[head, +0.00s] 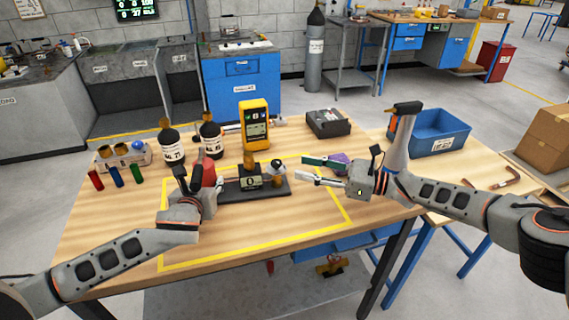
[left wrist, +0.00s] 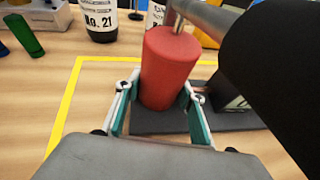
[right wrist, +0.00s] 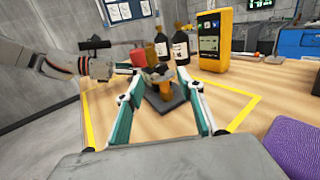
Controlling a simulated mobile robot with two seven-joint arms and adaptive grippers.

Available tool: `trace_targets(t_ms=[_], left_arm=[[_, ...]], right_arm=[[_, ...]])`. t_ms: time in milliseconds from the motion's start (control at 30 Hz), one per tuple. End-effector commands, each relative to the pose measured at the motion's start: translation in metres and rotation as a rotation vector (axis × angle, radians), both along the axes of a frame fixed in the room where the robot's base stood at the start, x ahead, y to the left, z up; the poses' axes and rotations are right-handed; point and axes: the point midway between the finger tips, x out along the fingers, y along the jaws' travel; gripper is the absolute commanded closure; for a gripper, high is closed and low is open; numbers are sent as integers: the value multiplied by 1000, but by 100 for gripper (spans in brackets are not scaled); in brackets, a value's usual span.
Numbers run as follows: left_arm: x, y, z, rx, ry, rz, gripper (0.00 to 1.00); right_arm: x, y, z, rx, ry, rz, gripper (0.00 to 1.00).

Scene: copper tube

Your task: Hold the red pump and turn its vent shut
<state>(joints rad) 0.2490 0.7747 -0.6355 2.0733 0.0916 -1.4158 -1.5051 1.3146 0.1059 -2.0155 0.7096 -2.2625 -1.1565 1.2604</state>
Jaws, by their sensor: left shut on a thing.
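The red pump (head: 208,174) is an upright red cylinder at the left of a dark base plate (head: 272,188) on the wooden table. My left gripper (head: 217,183) is shut on it; in the left wrist view its fingers stand on both sides of the red pump (left wrist: 168,70). The plate carries a small "0" display (head: 251,182), a brass-coloured post and a grey-topped fitting (head: 278,169) at its right end. I cannot tell which part is the vent. My right gripper (head: 308,169) is open and empty, right of the fitting. In the right wrist view the fitting (right wrist: 158,74) shows between its fingers.
A yellow meter (head: 254,124) and two dark bottles (head: 171,144) stand behind the plate. A purple item (head: 338,161) lies behind my right gripper. A blue bin (head: 440,134) is at the right. The table in front, inside the yellow outline, is clear.

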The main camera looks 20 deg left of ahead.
Motion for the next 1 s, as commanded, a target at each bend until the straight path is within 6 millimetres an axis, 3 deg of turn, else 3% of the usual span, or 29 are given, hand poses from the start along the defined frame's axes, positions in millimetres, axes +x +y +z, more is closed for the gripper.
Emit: trace_targets(t_ms=[200,400,900,933,1000], left_arm=[[0,-1,-1,-1,1,-2,100],[0,-1,-1,-1,1,-1,100],[0,-1,-1,-1,1,-1,100],[0,-1,-1,-1,1,-1,100],[0,-1,-1,-1,1,-1,100]], right_arm=[[2,43,0,1,0,0,62],[4,59,-1,1,-1,-1,62],[5,68,0,0,0,-2,62],[5,68,0,0,0,-2,65],[5,68,0,0,0,-2,83]])
